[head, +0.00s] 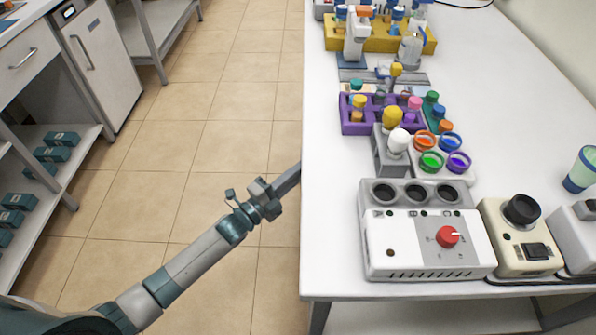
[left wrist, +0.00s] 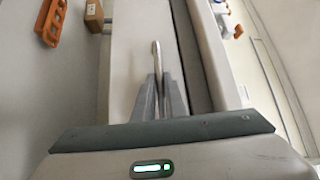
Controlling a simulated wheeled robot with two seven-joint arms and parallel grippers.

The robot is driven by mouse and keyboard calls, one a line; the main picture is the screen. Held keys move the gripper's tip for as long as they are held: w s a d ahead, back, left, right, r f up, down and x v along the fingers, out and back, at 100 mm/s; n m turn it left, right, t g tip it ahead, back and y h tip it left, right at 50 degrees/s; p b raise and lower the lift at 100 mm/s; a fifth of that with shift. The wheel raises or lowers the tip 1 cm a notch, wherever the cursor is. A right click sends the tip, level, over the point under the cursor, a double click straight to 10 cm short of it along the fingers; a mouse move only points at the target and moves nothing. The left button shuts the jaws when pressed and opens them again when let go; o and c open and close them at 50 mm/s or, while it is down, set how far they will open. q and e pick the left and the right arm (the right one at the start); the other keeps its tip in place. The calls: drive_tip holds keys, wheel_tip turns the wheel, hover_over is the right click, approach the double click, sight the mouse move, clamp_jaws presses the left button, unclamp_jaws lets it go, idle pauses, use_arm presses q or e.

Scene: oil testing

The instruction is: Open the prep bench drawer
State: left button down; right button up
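The white prep bench (head: 325,215) runs along the right of the head view; its drawer front is hidden there under the top. My left gripper (head: 286,181) reaches the bench's left edge, and its fingertips are out of sight. In the left wrist view a pale drawer front (left wrist: 125,60) fills the middle, with a thin light handle (left wrist: 155,56) standing out from it. The fingers of my left gripper (left wrist: 159,90) are close together with the handle between them. My right gripper is not in view.
A control box with a red knob (head: 447,237), a beige device (head: 522,240) and racks of coloured vials, one purple (head: 352,125), stand on the bench. Another bench with a handled drawer (head: 22,58) is at far left. The tiled floor (head: 210,150) between is clear.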

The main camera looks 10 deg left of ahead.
use_arm(q)
drive_tip(key=shift+a, duration=0.1)
